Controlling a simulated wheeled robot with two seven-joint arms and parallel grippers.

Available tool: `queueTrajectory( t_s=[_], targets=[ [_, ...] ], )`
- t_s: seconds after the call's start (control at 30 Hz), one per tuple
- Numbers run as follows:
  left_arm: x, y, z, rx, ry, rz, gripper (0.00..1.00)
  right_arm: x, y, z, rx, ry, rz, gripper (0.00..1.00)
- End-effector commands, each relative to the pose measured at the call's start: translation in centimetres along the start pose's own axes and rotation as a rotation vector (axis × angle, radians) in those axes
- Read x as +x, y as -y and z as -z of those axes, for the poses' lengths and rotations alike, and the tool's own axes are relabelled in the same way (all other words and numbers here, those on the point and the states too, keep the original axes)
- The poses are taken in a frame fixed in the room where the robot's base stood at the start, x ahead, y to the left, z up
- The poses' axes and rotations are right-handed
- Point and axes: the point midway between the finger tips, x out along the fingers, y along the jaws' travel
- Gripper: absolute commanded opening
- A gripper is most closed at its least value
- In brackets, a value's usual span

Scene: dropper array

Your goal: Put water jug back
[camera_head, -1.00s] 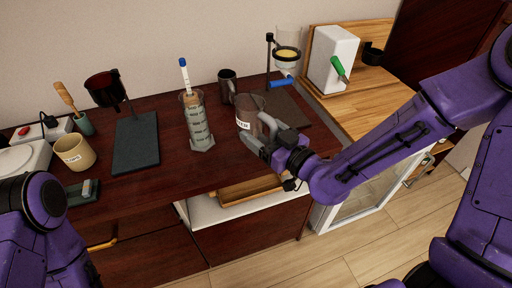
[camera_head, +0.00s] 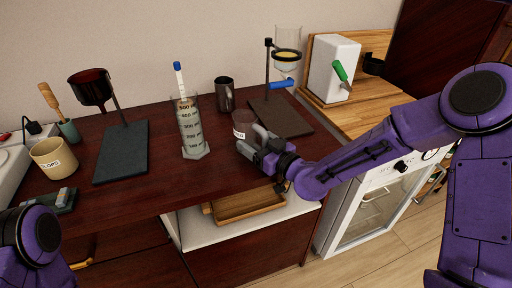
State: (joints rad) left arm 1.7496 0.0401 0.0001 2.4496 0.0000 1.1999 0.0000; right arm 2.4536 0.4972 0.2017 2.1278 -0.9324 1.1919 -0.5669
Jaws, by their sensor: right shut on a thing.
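The water jug (camera_head: 241,121) is a brownish see-through jug with a white label, near the front right of the dark counter. My right gripper (camera_head: 258,143) is shut on it from the right front side and covers part of its body. The jug looks upright and seems close to the counter top; I cannot tell if its base touches. Only my left arm's purple links show at the lower left; the left gripper is not in view.
A graduated cylinder (camera_head: 190,128) stands left of the jug, a dark mug (camera_head: 224,95) behind it. A dropper stand (camera_head: 280,115) is behind right.

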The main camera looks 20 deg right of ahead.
Motion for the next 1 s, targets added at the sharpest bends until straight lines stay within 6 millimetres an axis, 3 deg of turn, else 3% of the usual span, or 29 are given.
queueTrajectory(
  t_s=[0.23,0.27,0.3,0.33,0.67,1.0],
  targets=[
    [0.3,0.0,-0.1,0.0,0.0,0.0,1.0,0.0,0.0,-0.4,0.0,0.0,0.0,0.19],
    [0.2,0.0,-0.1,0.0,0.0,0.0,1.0,0.0,0.0,-0.3,0.0,0.001,0.0,0.84],
    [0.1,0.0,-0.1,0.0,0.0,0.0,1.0,0.0,0.0,-0.2,0.0,0.001,0.0,0.97],
    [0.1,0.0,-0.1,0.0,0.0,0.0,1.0,0.0,0.0,-0.2,0.0,0.001,0.0,1.0],
    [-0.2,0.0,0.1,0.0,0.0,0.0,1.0,-0.4,0.0,0.2,0.0,0.001,-0.001,1.0],
    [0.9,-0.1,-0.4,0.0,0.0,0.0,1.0,-8.7,0.0,0.1,0.001,-0.001,-0.001,1.0]
  ],
)
